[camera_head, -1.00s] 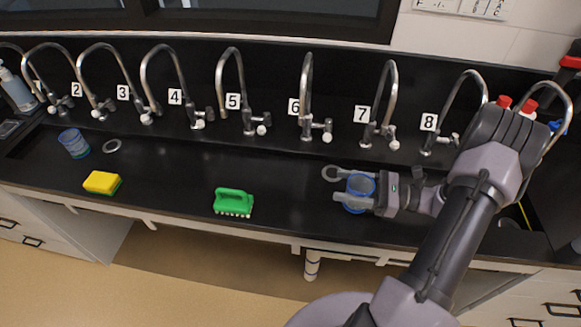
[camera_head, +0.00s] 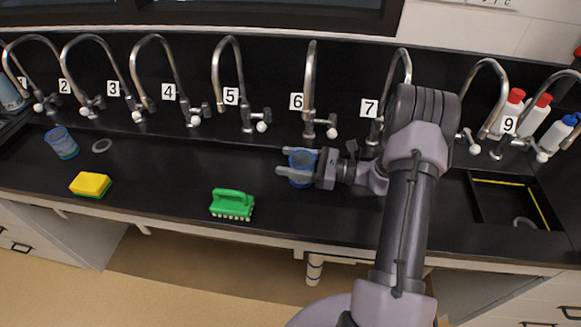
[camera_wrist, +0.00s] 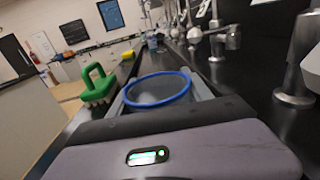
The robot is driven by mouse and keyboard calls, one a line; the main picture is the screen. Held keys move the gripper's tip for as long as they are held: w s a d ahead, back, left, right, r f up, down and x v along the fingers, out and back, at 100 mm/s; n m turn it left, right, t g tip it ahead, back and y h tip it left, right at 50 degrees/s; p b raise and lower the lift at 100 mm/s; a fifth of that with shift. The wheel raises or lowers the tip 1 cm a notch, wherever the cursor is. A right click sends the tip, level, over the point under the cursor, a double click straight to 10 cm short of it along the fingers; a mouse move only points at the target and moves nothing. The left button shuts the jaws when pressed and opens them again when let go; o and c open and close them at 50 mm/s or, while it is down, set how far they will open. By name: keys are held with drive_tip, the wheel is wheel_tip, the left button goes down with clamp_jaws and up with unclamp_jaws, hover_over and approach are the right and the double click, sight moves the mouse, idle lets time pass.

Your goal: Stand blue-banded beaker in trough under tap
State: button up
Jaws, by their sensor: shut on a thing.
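My gripper (camera_head: 297,170) is shut on a clear beaker with a blue band (camera_head: 302,160), its fingers on either side of it. The beaker is roughly upright, in front of the tap labelled 6 (camera_head: 309,85). In the wrist view its blue rim (camera_wrist: 158,104) shows between the fingers; its base is hidden, so I cannot tell whether it touches the surface. The long black trough (camera_head: 150,175) runs below the row of curved steel taps. A second bluish beaker (camera_head: 62,143) stands at the far left.
A green brush (camera_head: 232,203) lies left of my gripper, near the front edge. A yellow sponge (camera_head: 91,184) and a grey ring (camera_head: 102,146) lie further left. A yellow-edged sink (camera_head: 510,205) and red-capped bottles (camera_head: 510,105) are at the right. The black surface between brush and sponge is clear.

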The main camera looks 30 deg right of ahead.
drive_tip(key=shift+d+f, duration=0.1)
drive_tip(key=shift+f, duration=0.25)
drive_tip(key=shift+f, duration=0.15)
drive_tip(key=o, duration=1.5)
drive_tip(key=shift+r+p, duration=0.35)
drive_tip(key=p+v, duration=0.2)
drive_tip(key=v, duration=1)
drive_tip(key=shift+f, duration=0.1)
